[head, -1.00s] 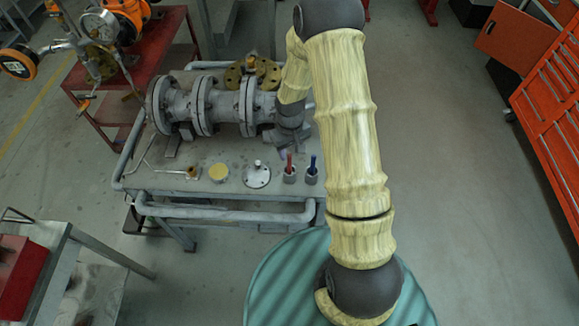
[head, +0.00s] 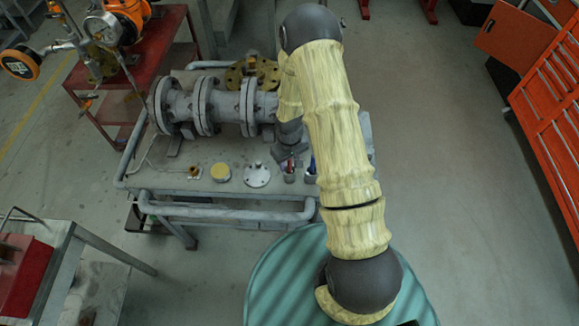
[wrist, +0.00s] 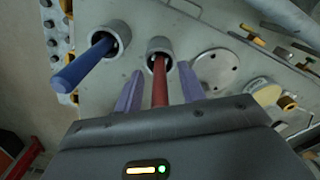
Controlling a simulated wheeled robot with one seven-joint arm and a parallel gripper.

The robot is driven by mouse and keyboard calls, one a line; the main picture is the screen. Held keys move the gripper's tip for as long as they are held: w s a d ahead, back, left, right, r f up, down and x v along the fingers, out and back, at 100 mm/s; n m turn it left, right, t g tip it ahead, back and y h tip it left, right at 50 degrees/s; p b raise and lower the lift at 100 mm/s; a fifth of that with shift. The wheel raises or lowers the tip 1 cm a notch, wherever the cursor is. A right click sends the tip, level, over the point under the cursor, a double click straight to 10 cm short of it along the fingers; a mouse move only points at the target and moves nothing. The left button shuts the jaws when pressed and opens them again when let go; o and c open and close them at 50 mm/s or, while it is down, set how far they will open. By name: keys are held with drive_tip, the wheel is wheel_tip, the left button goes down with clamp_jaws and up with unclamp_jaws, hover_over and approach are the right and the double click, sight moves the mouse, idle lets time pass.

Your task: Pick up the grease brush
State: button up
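A red handle (wrist: 159,85) stands up out of a grey cup (wrist: 160,46) in the wrist view; in the head view it shows partly (head: 290,163) below my gripper. A blue handle (wrist: 84,62) leans out of a second grey cup (wrist: 104,36) to its left. The heads in the cups are hidden, so I cannot tell which handle is the grease brush's. My gripper (wrist: 160,69) is open, with one purple finger on each side of the red handle. A small gap shows on each side.
A round flanged disc (head: 257,175), a yellow-topped tin (head: 220,172) and a small brass-ended tool (head: 193,172) lie left of the cups on the grey bench (head: 160,181). The flanged pipe valve (head: 220,106) stands behind. A rail (head: 230,214) runs along the bench's front.

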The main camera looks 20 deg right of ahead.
idle(0.3)
clamp_jaws()
drive_tip(key=shift+r, duration=0.1)
wheel_tip(320, 180, up, 10)
drive_tip(key=shift+f+b, duration=0.1)
drive_tip(key=shift+b, duration=1.05)
